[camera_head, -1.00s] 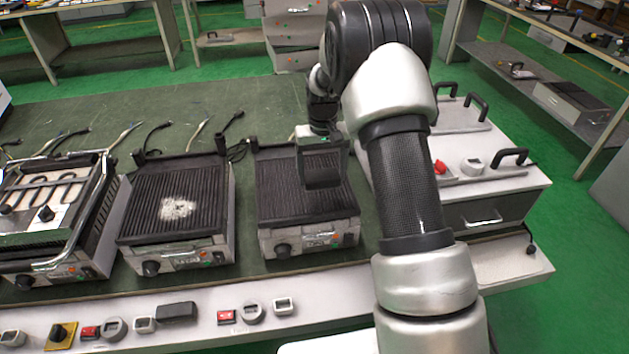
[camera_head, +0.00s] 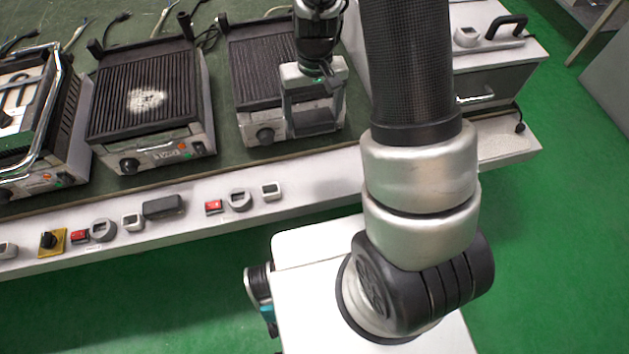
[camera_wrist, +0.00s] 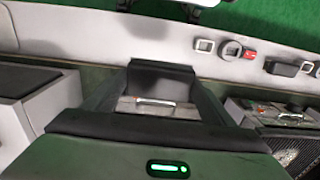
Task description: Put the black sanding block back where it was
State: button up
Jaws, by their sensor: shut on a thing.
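My gripper (camera_head: 314,124) is shut on a black block, the sanding block (camera_head: 316,116), and holds it over the front of the right-hand grill (camera_head: 256,62). In the wrist view the sanding block (camera_wrist: 161,75) sits between my fingertips, with the grey front of a grill below and beyond it. The gap between block and grill is hard to judge. The block's lower side is hidden.
The middle grill (camera_head: 150,100) has a pale patch on its ribbed plate. A white front ledge (camera_head: 330,165) carries switches and a black rectangular piece (camera_head: 163,207). A grey unit with handles (camera_head: 490,60) stands to the right.

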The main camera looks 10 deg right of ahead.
jog(key=b, duration=0.7)
send_over(315, 176)
notch_tip(315, 176, down, 18)
jog(key=shift+w+r, duration=0.1)
jog(key=shift+f+b, duration=0.75)
jog(key=shift+f, duration=1.3)
jog(key=shift+f, duration=0.25)
jog(key=o, duration=0.9)
jog(key=shift+r, duration=0.1)
